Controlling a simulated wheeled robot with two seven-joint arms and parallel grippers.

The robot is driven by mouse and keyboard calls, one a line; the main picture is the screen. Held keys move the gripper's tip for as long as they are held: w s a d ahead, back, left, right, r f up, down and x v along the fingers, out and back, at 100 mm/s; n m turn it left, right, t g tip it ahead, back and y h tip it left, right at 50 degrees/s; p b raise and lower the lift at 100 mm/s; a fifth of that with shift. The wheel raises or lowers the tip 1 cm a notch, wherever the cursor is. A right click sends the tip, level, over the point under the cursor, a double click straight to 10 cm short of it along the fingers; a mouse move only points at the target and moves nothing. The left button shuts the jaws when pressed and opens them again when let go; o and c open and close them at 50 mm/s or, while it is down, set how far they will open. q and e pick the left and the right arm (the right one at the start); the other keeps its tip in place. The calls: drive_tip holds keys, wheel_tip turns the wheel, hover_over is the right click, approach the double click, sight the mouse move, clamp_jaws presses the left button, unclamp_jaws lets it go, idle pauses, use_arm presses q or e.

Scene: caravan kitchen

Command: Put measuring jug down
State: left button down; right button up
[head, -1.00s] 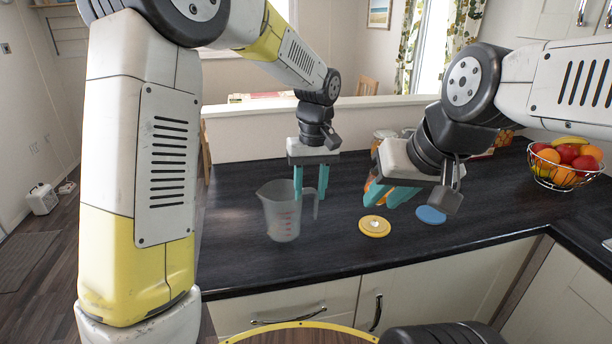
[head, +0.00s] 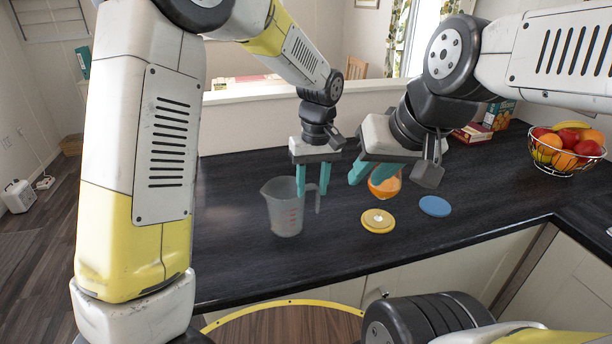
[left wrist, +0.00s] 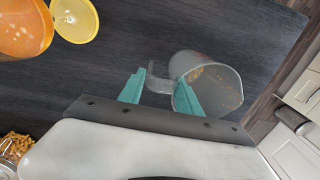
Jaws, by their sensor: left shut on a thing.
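The measuring jug (head: 284,212), clear grey with red marks, stands upright on or just above the dark worktop (head: 330,252); a gap beneath it cannot be made out. My left gripper (head: 312,192) is shut on its handle, at the jug's right side. In the left wrist view the jug (left wrist: 222,76) shows from above with orange specks, its handle (left wrist: 158,84) between the teal fingers (left wrist: 160,92). My right gripper (head: 370,172) looks open, with its fingers just above and in front of an orange container (head: 386,187). Whether it touches the container cannot be told.
A fruit basket (head: 567,152) and boxes (head: 498,115) stand further right. The worktop left of the jug and in front of it is clear up to its front edge.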

use_arm(q)
drive_tip(key=c, duration=0.8)
unclamp_jaws()
drive_tip(key=shift+f, duration=0.1)
drive_tip(key=shift+c, duration=0.2)
wheel_tip(320, 180, up, 12)
drive_tip(key=s+a+r+m+t+h, duration=0.1)
drive_tip(key=s+a+r, duration=0.15)
drive_tip(key=a, duration=0.35)
drive_tip(key=s+a+r+t+h, duration=0.1)
drive_tip(key=s+a+r, duration=0.1)
drive_tip(key=s+a, duration=0.35)
drive_tip(key=s+a+f+m+t, duration=0.1)
drive_tip(key=s+a+t, duration=0.3)
drive_tip(key=s+a, duration=0.5)
drive_tip(key=shift+s+a+f+m+h, duration=0.25)
drive_tip(key=shift+f+m+h, duration=0.15)
drive_tip(key=shift+f, duration=0.15)
drive_tip(key=shift+d, duration=0.1)
